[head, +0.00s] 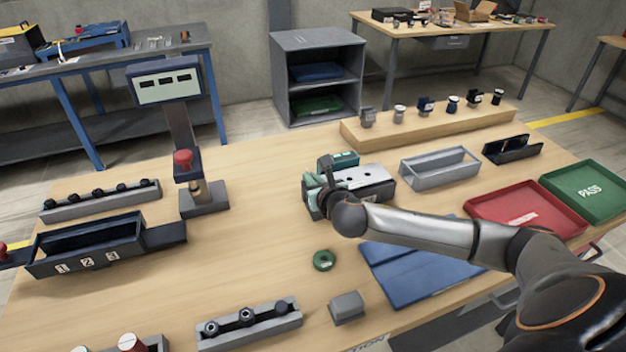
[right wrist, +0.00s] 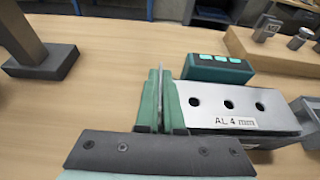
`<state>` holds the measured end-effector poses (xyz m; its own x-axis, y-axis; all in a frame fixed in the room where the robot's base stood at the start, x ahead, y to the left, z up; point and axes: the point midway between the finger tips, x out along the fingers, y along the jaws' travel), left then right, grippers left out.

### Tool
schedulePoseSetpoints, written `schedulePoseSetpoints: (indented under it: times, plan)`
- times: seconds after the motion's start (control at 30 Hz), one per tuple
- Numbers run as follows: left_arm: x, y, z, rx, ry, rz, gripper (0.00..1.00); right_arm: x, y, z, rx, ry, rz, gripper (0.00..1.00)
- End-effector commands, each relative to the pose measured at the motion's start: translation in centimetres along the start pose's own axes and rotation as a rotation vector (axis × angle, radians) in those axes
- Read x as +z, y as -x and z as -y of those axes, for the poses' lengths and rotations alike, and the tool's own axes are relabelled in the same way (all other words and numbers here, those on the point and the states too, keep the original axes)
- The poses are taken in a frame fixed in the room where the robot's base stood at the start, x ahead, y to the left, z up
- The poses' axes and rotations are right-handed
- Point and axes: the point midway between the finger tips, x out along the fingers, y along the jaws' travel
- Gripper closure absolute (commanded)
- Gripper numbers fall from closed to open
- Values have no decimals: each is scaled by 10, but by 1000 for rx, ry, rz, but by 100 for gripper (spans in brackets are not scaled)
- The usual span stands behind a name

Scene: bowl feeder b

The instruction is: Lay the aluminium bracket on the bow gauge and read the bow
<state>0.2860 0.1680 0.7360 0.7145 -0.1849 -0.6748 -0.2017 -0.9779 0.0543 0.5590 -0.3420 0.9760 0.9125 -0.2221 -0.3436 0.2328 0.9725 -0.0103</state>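The aluminium bracket (head: 370,174) is a pale plate with a row of dark holes, lying on the dark block of the bow gauge (head: 376,194). In the right wrist view the bracket (right wrist: 240,108) carries a label reading "AL 4 mm". A teal unit (right wrist: 218,69) with three lit windows stands behind it; I cannot read any figures. My right gripper (head: 322,184) is at the bracket's left end. In the right wrist view its green fingers (right wrist: 161,98) are closed around a thin upright grey part, seemingly the bracket's flange. The right finger hides the plate's end. My left gripper is out of view.
A grey open tray (head: 440,170) and a black holder (head: 512,150) stand right of the gauge. A green ring (head: 324,261) and blue mat (head: 400,285) lie in front. Bare table lies left of the gauge.

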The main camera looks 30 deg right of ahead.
Motion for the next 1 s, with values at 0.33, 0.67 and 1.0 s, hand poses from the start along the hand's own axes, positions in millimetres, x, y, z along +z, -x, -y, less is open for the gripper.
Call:
schedulePoseSetpoints:
  times: [0.33, 0.67, 1.0]
  plan:
    - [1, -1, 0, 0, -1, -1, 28, -9, -4, 0, 1, 0, 1, 100]
    - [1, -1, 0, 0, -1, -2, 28, -12, -4, 0, 1, 0, 0, 78]
    - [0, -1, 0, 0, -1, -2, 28, -11, -4, 0, 0, 0, 0, 65]
